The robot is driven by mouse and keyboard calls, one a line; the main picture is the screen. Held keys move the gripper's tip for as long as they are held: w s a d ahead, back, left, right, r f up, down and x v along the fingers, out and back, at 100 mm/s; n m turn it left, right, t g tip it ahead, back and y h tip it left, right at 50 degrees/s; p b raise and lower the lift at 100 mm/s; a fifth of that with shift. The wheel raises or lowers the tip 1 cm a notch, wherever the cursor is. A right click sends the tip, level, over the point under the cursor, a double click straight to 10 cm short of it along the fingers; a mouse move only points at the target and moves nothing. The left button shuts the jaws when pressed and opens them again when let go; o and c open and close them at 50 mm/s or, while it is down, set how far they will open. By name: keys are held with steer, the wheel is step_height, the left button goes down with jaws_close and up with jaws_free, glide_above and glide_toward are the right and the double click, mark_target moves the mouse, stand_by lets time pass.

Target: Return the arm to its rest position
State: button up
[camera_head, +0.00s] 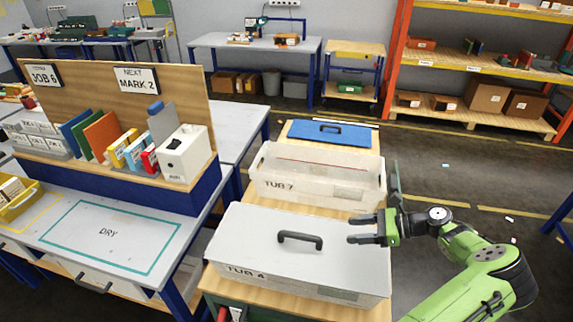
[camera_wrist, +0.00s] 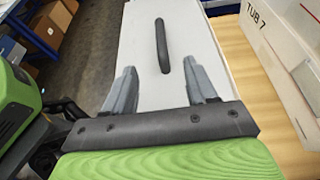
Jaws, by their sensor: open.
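My gripper (camera_head: 366,229) is on my green arm at the right of the head view. It is open and empty, above the right part of the closed TUB 4 lid. The white lid (camera_head: 345,258) has a dark handle (camera_head: 300,239), which lies to the left of my fingertips in the head view. In the wrist view my two grey fingers (camera_wrist: 161,82) are spread apart over the lid (camera_wrist: 190,25). The handle (camera_wrist: 162,46) shows beyond and between them. My fingers do not appear to touch it.
TUB 7 (camera_head: 268,187) stands open behind TUB 4 on the wooden surface, with a blue lid (camera_head: 328,132) behind it.

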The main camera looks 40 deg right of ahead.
steer(key=w+a+r+n+g+h, duration=0.1)
steer(key=w+a+r+n+g, duration=0.25)
steer(key=a, duration=0.25)
steer(key=w+a+r+n+g+h, duration=0.1)
steer(key=w+a+r+n+g, duration=0.15)
steer(key=a+n, duration=0.35)
steer(key=w+a+r+n+g+h, duration=0.1)
steer(key=w+a+r+n+g, duration=0.2)
steer(key=a, duration=0.4)
steer(key=s+a+r+n+h+b, duration=0.1)
steer(key=s+a+r+n+h, duration=0.15)
steer(key=a+n, duration=0.2)
steer(key=s+a+r+n+h+b, duration=0.1)
steer(key=s+a+r+n+h, duration=0.15)
steer(key=a, duration=0.35)
steer(key=s+a+r+n+t, duration=0.3)
steer(key=s+a+r+n, duration=0.1)
steer(key=s+n, duration=0.5)
steer(key=shift+s+a+t, duration=0.4)
steer(key=shift+s+a, duration=0.4)
steer(key=shift+d, duration=0.1)
